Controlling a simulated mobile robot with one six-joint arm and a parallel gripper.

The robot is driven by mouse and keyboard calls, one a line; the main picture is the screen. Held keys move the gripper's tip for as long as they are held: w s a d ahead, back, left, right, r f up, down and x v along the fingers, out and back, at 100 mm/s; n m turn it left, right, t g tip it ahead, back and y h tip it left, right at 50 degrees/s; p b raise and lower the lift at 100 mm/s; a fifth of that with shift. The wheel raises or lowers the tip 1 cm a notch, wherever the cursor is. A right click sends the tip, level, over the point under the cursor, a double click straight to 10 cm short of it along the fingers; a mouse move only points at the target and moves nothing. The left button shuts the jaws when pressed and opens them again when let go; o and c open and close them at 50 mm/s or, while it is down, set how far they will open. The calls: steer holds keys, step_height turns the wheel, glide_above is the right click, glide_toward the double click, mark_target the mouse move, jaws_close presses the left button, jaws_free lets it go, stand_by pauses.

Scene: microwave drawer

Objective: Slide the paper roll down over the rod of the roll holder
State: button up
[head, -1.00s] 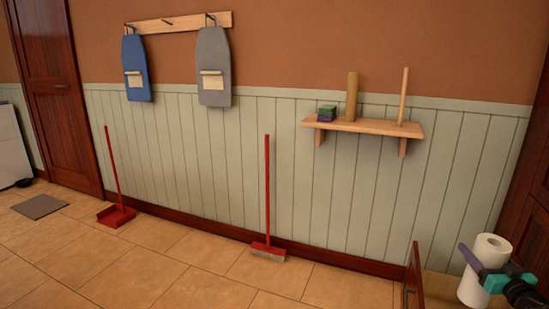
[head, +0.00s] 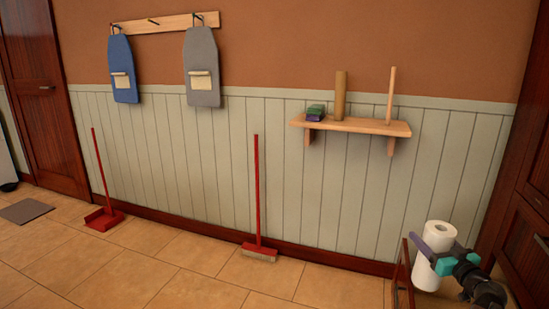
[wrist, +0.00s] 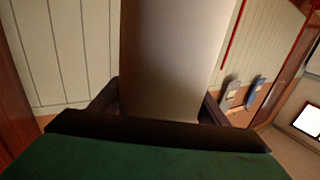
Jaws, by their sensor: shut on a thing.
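The white paper roll (head: 432,272) is upright at the lower right of the head view, with its hollow core showing on top. My gripper (head: 440,246) is shut on the roll, with a purple finger across its upper side. In the wrist view the roll (wrist: 172,60) stands between the two dark fingers. A thin pale wooden rod (head: 391,95) stands upright at the right end of the wall shelf (head: 365,126); it looks like the roll holder's rod. The roll is below and to the right of the rod, well apart from it. The rod is not seen in the wrist view.
A reddish-brown panel (head: 402,280) stands just left of the roll. A dark wooden cabinet (head: 520,190) is at the right. The wall around the rod is clear.

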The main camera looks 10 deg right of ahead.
steer(key=w+a+n+g+y, duration=0.15)
steer(key=w+a+y, duration=0.25)
steer(key=a, duration=0.6)
steer(key=w+a+n+y, duration=0.3)
steer(key=w+a, duration=0.1)
steer(key=a, duration=0.6)
steer(key=s+a+n+g+y, duration=0.2)
steer(key=a+n+g+y, duration=0.1)
steer(key=a, duration=0.6)
steer(key=s+a+f+n+g+y, duration=0.1)
steer(key=s+a+n+g+y, duration=0.1)
steer(key=a, duration=0.6)
steer(key=shift+a+n+g+y, duration=0.45)
steer(key=shift+n+y, duration=0.5)
steer(key=shift+y, duration=0.75)
steer(key=shift+s+d, duration=0.1)
